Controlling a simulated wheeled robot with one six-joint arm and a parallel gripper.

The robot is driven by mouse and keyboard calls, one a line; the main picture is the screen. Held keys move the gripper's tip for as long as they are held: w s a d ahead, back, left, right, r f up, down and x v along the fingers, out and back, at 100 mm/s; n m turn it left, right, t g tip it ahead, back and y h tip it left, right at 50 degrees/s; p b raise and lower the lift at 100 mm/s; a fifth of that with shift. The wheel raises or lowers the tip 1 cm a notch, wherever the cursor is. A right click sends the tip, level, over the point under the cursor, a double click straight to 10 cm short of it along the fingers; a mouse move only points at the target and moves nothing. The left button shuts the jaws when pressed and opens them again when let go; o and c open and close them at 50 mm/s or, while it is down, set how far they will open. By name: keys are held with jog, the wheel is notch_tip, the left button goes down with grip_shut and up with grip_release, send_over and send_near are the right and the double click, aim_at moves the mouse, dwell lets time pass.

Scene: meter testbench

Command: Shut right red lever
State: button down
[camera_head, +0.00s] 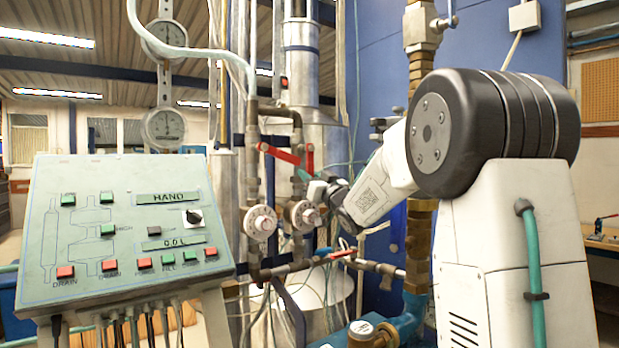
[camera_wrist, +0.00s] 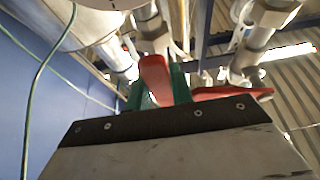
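The right red lever (camera_head: 310,157) stands roughly upright on the right-hand pipe in the head view. In the wrist view this red lever (camera_wrist: 155,78) lies between the green fingers of my gripper (camera_wrist: 160,90), near its tips. My gripper (camera_head: 303,175) reaches in from the right, just below the lever in the head view. The fingers lie close on both sides of the lever, but I cannot tell whether they press on it. The left red lever (camera_head: 279,153) slants across the left pipe; a red lever also shows at right in the wrist view (camera_wrist: 232,94).
Two round white-faced valves or meters (camera_head: 260,222) sit below the levers. Another red handle (camera_head: 342,254) is on the lower pipe. A control panel (camera_head: 120,235) stands at left. Vertical pipes and thin cables crowd the space around my gripper.

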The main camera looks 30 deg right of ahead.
jog(key=shift+d+n+y, duration=0.55)
jog(key=shift+n+y, duration=0.05)
jog(key=shift+n, duration=0.6)
jog(key=c, duration=1.2)
grip_release()
